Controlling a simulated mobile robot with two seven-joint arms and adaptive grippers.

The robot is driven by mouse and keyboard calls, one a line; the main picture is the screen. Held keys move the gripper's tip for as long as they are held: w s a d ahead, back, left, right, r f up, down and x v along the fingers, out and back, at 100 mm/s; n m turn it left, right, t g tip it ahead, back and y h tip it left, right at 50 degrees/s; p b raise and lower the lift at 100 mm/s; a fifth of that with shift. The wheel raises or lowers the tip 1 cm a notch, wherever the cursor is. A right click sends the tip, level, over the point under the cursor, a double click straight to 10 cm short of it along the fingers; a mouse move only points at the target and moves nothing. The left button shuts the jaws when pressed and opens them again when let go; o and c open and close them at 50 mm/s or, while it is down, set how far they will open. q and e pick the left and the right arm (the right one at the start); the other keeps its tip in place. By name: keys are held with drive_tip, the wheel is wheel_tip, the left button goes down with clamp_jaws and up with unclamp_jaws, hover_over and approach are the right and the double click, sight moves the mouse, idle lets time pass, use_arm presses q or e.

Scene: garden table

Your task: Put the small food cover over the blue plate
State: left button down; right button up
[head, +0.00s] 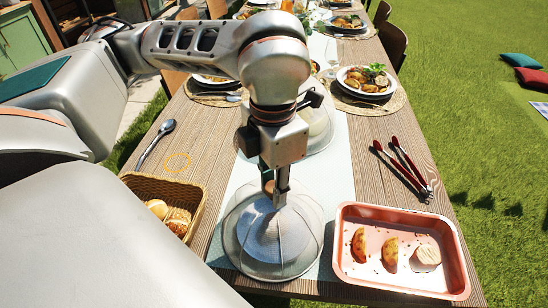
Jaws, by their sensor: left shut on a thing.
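A small see-through mesh food cover (243,250) is at the near middle of the garden table, over the pale runner. My left gripper (276,197) points straight down above it and is shut on the top of the cover. A pale bluish round shape shows through the mesh; I cannot tell whether it is the blue plate. I also cannot tell whether the cover's rim touches the table. A second cover stands behind my gripper, partly hidden by it. My right gripper is not in view.
A pink tray (350,212) with food pieces sits close to the right of the cover. A bread basket (150,185) is to the left. A spoon (157,140) and red-handled cutlery (402,165) lie on the wood. Filled plates (345,86) stand further back.

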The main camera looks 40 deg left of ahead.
use_arm(q)
drive_tip(key=c, duration=1.7)
unclamp_jaws()
wheel_tip(320, 180, up, 12)
drive_tip(key=shift+r, duration=0.1)
